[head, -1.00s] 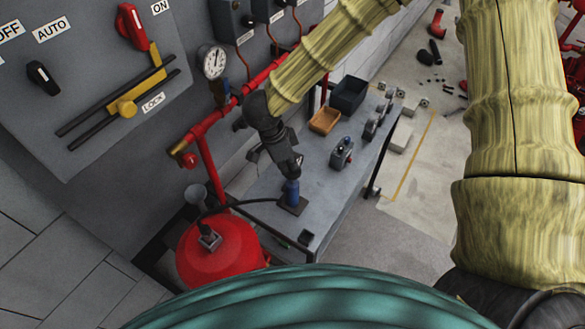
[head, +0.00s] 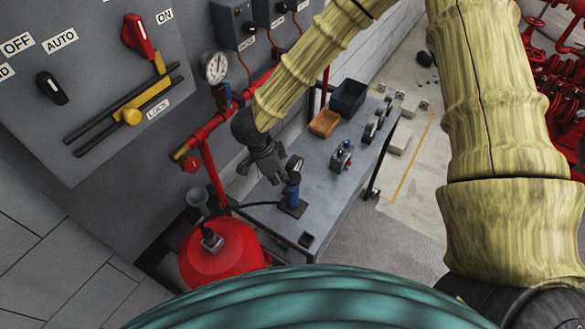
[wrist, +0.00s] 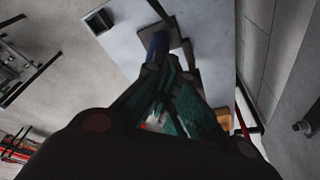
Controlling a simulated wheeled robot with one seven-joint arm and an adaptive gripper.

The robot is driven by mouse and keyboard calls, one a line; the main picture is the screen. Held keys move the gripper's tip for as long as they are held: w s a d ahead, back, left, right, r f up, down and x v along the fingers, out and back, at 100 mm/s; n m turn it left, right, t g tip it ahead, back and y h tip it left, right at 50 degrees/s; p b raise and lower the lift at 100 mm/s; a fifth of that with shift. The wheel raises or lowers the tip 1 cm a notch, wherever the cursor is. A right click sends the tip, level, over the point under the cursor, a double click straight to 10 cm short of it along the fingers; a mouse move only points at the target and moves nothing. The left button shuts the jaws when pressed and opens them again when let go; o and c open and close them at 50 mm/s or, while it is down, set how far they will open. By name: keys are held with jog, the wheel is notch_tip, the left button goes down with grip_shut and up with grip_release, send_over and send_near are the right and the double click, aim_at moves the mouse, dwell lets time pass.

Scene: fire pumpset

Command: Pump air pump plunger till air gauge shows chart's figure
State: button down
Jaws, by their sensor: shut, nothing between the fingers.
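The air pump (head: 292,194) is a blue cylinder upright on a dark base on the grey bench; it also shows in the wrist view (wrist: 157,46). A small dial (head: 295,164) sits at its top, too small to read. My gripper (head: 278,178) is shut and empty, pointing down just left of the pump's top; its fingers (wrist: 172,82) show in the wrist view. I cannot tell whether it touches the pump. The plunger handle is not clear. A larger white gauge (head: 214,68) is on the red pipe; its figures are unreadable. No chart is clear.
A black hose (head: 250,205) joins the pump to a red tank (head: 222,256) on the floor. A switch panel (head: 95,75) is at the left.

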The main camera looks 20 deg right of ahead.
jog(key=shift+d, duration=0.1)
jog(key=v, duration=1.2)
dwell(0.8)
